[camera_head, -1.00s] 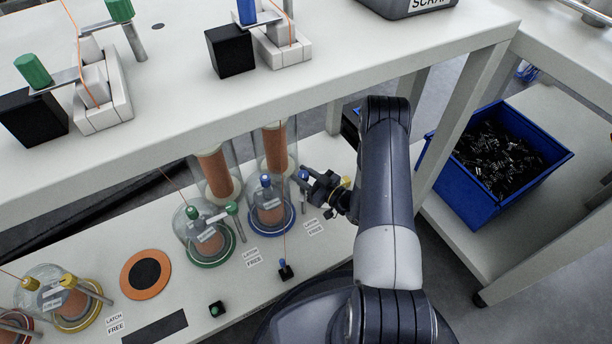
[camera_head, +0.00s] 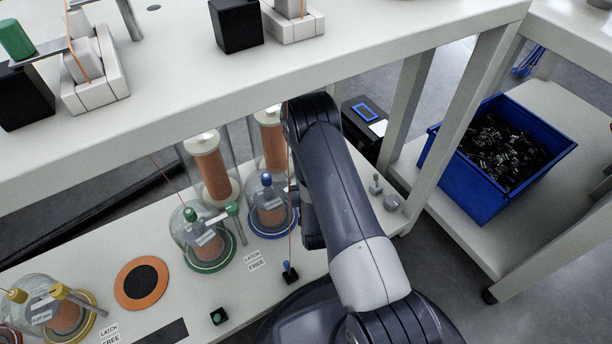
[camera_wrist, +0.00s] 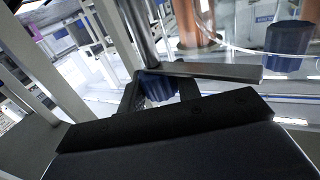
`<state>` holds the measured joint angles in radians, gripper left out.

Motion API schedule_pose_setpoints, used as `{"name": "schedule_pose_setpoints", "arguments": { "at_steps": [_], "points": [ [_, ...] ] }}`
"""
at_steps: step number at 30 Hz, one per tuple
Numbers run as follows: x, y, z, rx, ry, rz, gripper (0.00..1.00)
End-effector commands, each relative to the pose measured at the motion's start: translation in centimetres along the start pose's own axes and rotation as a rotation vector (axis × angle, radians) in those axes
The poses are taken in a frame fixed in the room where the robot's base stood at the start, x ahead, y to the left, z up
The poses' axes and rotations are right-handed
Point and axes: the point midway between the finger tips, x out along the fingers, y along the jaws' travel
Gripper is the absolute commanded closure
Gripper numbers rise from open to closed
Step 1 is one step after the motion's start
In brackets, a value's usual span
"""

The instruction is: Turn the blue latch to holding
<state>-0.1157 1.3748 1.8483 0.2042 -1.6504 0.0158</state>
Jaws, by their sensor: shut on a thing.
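In the wrist view, the blue latch is a ribbed blue knob (camera_wrist: 158,88) with a flat metal bar (camera_wrist: 215,71) reaching right from it, beside an upright metal post (camera_wrist: 138,35). My gripper (camera_wrist: 160,92) is shut on the blue knob, one dark finger on each side. The blue-ringed glass jar (camera_head: 268,222) stands on the lower shelf in the head view, with a blue knob on top; that knob also seems to show at the right of the wrist view (camera_wrist: 289,42). My arm hides the latch and my gripper in the head view.
The green-ringed jar (camera_head: 208,250) stands left of the blue one, with a "LATCH FREE" label (camera_head: 255,260) between. The upper shelf (camera_head: 250,75) overhangs the jars. A blue bin (camera_head: 447,165) of small black parts stands at right.

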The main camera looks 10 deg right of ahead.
Motion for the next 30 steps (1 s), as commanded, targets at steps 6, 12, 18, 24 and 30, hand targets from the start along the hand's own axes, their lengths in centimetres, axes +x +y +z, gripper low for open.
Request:
{"name": "schedule_pose_setpoints", "arguments": {
  "at_steps": [6, 12, 18, 24, 30],
  "points": [
    [0.03, -0.16, 0.13, 0.001, 0.001, 0.104, 1.0],
    [0.06, -0.08, 0.02, 0.002, 0.002, 0.162, 1.0],
    [0.07, -0.04, -0.01, 0.002, 0.001, 0.184, 1.0],
    [0.08, 0.0, -0.05, 0.002, 0.001, 0.188, 1.0],
    [0.1, 0.0, -0.06, 0.001, 0.001, 0.188, 0.66]
  ]
}}
